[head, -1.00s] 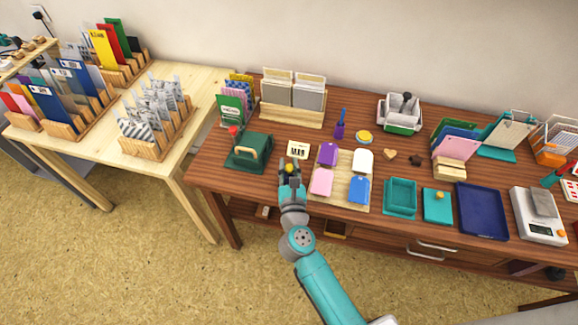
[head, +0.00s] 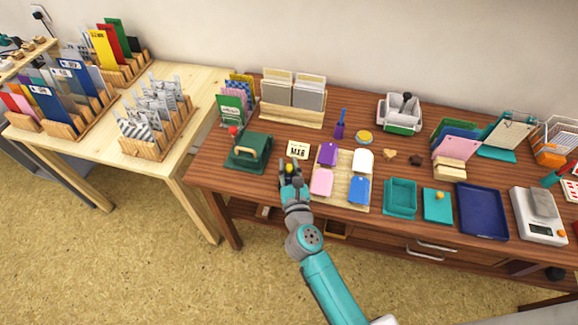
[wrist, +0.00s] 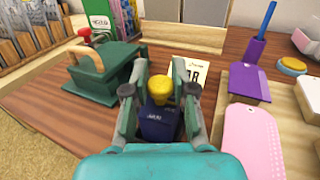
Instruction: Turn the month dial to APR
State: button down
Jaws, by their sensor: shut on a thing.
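My gripper (wrist: 160,104) is at the table's front edge, with its fingers on both sides of a small dark blue stamp (wrist: 158,124) and closed on it. The stamp has a yellow knob (wrist: 190,86) on top, and the knob also shows in the head view (head: 289,167). Small pale lettering on the blue body is too small to read. A white card (head: 298,150) with large black letters, which look like MAR, lies just behind the gripper. In the wrist view the fingers partly hide this card (wrist: 196,72).
A green press (head: 248,153) with a wooden handle stands left of the gripper. A wooden board (head: 340,176) with several coloured tags lies to the right. Teal trays (head: 400,199) are further right. A card rack (head: 292,117) stands behind.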

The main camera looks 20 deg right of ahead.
dwell(0.7)
jog(key=c, duration=1)
grip_release()
jog(key=shift+s, duration=0.1)
jog(key=v, duration=1.1)
jog(key=shift+s+a, duration=0.1)
jog(key=shift+s, duration=0.3)
